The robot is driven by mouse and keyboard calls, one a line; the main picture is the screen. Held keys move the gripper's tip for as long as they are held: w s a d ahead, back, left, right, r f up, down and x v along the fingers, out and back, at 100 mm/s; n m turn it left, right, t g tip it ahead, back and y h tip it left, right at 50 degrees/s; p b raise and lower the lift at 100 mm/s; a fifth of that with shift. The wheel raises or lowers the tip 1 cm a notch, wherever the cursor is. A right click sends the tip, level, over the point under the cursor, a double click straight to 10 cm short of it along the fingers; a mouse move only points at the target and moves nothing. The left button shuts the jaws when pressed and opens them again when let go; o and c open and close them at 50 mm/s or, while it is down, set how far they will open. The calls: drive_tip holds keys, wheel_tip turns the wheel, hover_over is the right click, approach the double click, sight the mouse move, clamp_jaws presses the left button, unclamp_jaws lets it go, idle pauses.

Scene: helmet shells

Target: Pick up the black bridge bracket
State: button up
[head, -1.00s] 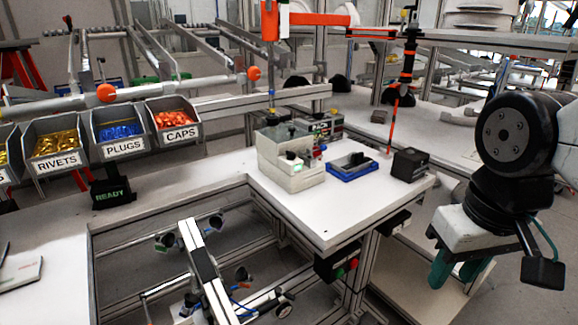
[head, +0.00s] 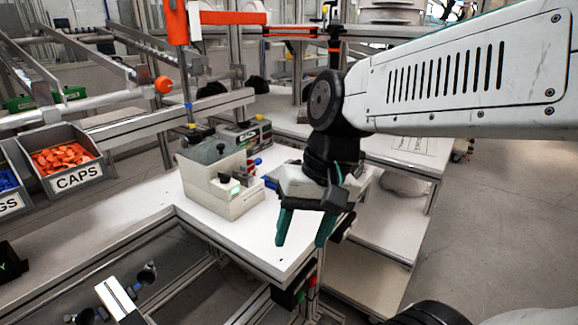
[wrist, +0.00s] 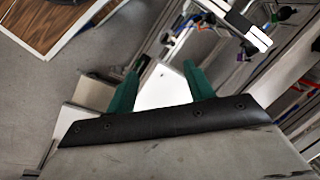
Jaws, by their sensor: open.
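My gripper (head: 303,238) hangs over the right part of the white table, its two green fingers spread and pointing down, with nothing between them. In the wrist view the fingers (wrist: 160,82) are apart, with a white surface seen between them. I cannot make out the black bridge bracket in either current view. A low blue holder with a black piece showed on the table a second ago; my gripper and wrist now cover most of that spot. A small blue patch (head: 271,183) left of my wrist may be the holder's edge.
A beige machine (head: 220,175) stands on the white table (head: 245,239), just left of my gripper. An orange hoist arm (head: 225,18) hangs above. A grey bin of orange caps (head: 64,163) sits at left. The table's front strip is clear.

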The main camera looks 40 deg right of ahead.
drive_tip(key=w+d+f+m+t+y, duration=0.1)
drive_tip(key=w+d+m+t+y, duration=0.25)
drive_tip(key=w+m, duration=0.45)
drive_tip(key=w+d+m+t+y, duration=0.2)
drive_tip(key=w+d+m, duration=0.2)
drive_tip(key=w+m, duration=0.45)
drive_tip(key=w+d+f+m+t+h, duration=0.1)
drive_tip(key=w+d+m+t, duration=0.1)
drive_tip(key=d, duration=0.3)
drive_tip(key=w+d+f+m+t+h, duration=0.1)
drive_tip(key=w+d+m+t, duration=0.1)
drive_tip(key=d+m, duration=0.3)
drive_tip(key=w+d+f+m+t+h, duration=0.1)
drive_tip(key=w+d+m+t, duration=0.1)
drive_tip(key=d+m, duration=0.2)
drive_tip(key=shift+w+d+f+h, duration=0.1)
drive_tip(key=shift+d+f+h, duration=0.1)
drive_tip(key=shift+d, duration=0.45)
drive_tip(key=shift+w+d+f+h, duration=0.1)
drive_tip(key=shift+d+h, duration=0.05)
drive_tip(key=shift+d, duration=0.5)
drive_tip(key=shift+w+f+m, duration=0.2)
drive_tip(key=shift+w+m, duration=0.05)
drive_tip(key=shift+w, duration=0.05)
drive_tip(key=x, duration=0.6)
drive_tip(key=shift+w+a+r, duration=0.1)
drive_tip(key=shift+w+a, duration=0.1)
drive_tip(key=shift+w, duration=0.2)
drive_tip(key=c, duration=1)
